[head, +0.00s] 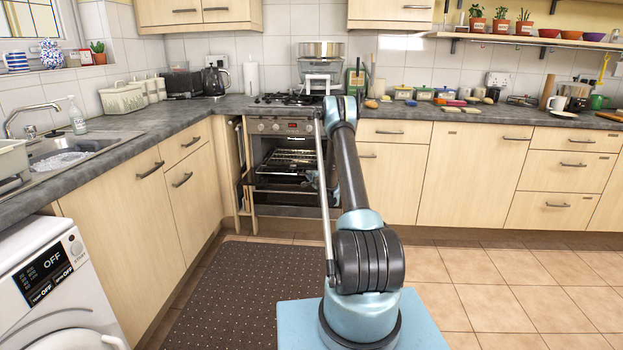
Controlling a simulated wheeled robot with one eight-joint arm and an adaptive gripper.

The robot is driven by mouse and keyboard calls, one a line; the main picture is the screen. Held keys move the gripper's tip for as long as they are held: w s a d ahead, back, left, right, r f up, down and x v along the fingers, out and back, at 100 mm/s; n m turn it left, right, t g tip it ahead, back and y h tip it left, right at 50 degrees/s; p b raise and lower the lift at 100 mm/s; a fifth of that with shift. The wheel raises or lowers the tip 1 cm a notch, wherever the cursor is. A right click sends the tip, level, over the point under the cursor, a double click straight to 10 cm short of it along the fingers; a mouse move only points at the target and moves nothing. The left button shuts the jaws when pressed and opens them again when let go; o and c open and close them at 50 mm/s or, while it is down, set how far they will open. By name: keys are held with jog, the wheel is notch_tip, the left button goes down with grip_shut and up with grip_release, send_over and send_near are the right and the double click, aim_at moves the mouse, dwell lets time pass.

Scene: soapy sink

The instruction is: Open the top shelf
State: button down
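No single part stands out clearly as the top shelf. Pale wood wall cupboards (198,14) with bar handles line the top left, and another wall cupboard (390,12) is at top centre. All look shut. Below the worktop, top drawers (396,131) and (573,139) are shut, with dark bar handles. An oven (285,160) sits between the base units, with racks visible inside. My arm (350,165) rises from its blue base in front of the oven's right side and the drawers beside it. I cannot make out my gripper; the far end of the arm is hidden.
A grey worktop (475,113) carries several jars, a kettle (214,80) and a toaster. A wall shelf (540,40) holds potted plants and bowls. A washing machine (55,285) stands at left below the sink (75,155). The tiled floor (500,280) at right is clear.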

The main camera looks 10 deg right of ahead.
jog(key=shift+d, duration=0.1)
jog(key=c, duration=1.7)
grip_release()
jog(key=shift+f, duration=0.15)
jog(key=v, duration=1.2)
